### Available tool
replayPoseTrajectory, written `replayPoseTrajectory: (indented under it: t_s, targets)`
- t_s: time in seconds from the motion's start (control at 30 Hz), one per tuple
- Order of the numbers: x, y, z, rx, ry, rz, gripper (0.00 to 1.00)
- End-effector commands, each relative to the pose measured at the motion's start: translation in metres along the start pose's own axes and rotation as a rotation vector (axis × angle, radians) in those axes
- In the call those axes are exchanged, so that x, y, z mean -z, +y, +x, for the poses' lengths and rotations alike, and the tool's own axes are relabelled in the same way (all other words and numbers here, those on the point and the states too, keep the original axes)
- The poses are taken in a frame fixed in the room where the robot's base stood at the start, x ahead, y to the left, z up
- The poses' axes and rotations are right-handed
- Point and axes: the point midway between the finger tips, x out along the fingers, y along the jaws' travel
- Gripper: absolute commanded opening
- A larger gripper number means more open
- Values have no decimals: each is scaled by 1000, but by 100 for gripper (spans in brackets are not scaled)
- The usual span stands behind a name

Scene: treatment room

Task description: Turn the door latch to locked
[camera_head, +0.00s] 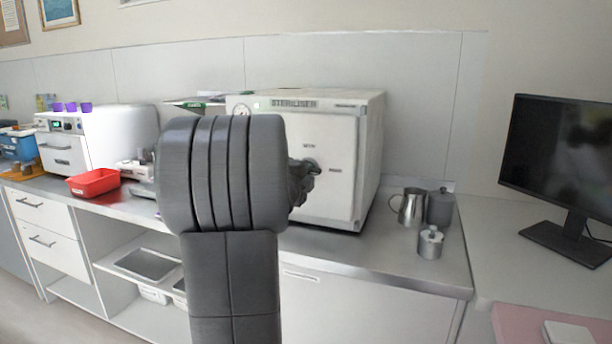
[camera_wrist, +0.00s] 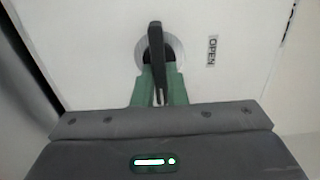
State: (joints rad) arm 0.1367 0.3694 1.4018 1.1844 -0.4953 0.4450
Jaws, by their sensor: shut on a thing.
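The door latch (camera_head: 311,165) is a dark lever on the white front door of the steriliser (camera_head: 335,140). In the wrist view the black latch lever (camera_wrist: 155,42) stands out from a pale round plate, seen nearly end to end. My gripper's green fingers (camera_wrist: 160,88) are closed around the lower part of the lever, one on each side. In the head view my gripper (camera_head: 299,184) is at the latch, mostly hidden behind my arm. An "OPEN" label (camera_wrist: 211,51) lies beside the lever, apart from it. Two small labels near the latch are too small to read in the head view.
A metal jug (camera_head: 409,207) and grey canisters (camera_head: 440,207) stand right of the steriliser on the counter. A monitor (camera_head: 560,165) is at the far right. A red tray (camera_head: 93,183) and a white machine (camera_head: 105,135) are at the left. The counter front is clear.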

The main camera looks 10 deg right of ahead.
Motion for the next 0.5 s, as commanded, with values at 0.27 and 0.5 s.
replayPoseTrajectory:
  t_s: [0.27, 0.5]
  targets:
    - [0, 1, 0, -2, 1, 5, 0]
    - [0, 1, 0, -1, 1, 4, 34]
